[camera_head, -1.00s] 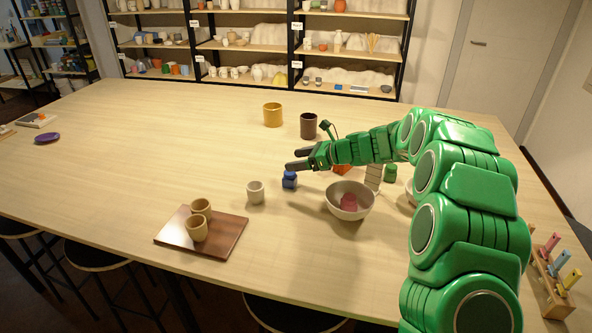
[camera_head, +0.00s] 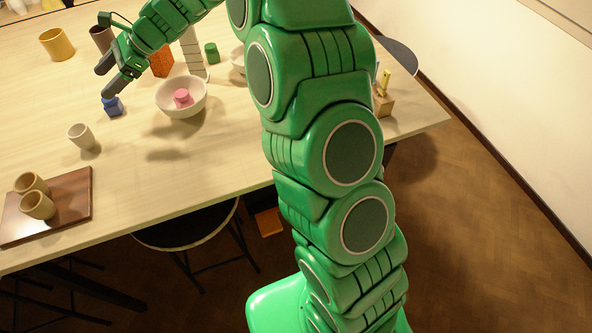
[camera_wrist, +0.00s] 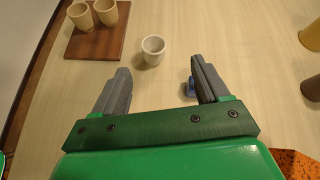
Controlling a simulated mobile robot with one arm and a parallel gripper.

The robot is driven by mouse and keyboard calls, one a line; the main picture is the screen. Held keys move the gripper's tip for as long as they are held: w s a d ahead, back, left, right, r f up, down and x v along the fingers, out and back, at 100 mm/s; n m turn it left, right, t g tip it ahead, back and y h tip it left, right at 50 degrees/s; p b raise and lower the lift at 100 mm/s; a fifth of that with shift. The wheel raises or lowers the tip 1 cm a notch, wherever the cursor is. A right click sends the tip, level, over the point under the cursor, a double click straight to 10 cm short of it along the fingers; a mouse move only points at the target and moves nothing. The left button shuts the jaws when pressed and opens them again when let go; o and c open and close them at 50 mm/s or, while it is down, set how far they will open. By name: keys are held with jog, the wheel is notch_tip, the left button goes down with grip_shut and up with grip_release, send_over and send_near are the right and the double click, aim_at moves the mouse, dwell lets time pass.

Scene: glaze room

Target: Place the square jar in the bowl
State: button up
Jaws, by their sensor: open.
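A small blue, boxy jar (camera_head: 113,106) stands on the table, left of the bowl. In the wrist view the blue jar (camera_wrist: 190,89) is mostly hidden behind the right finger. The pale bowl (camera_head: 199,103) stands to the right of it and holds a pink object (camera_head: 183,97). My gripper (camera_head: 104,81) is open and empty, with its fingers just above and beside the blue jar. In the wrist view the fingers of my gripper (camera_wrist: 160,70) are wide apart, with bare table between them.
A whitish cup (camera_head: 80,136) stands left of the jar. A brown board (camera_head: 72,206) carries two tan cups. An orange block (camera_head: 161,62), a green jar (camera_head: 211,52) and a second bowl (camera_head: 238,62) stand behind the bowl. The table in front of the bowl is clear.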

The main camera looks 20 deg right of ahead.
jog(key=s+d+n+h, duration=0.4)
jog(key=s+d, duration=0.7)
jog(key=s, duration=0.4)
jog(key=s+d+n+g+h, duration=0.1)
jog(key=s+d+n+h, duration=0.3)
jog(key=s+d, duration=0.7)
jog(key=s+d+n+h, duration=0.4)
jog(key=s+d+n, duration=0.3)
jog(key=s, duration=1.2)
jog(key=d, duration=0.4)
jog(key=shift+s+r+g, duration=0.25)
jog(key=shift+r+g, duration=0.05)
jog(key=shift+r, duration=0.1)
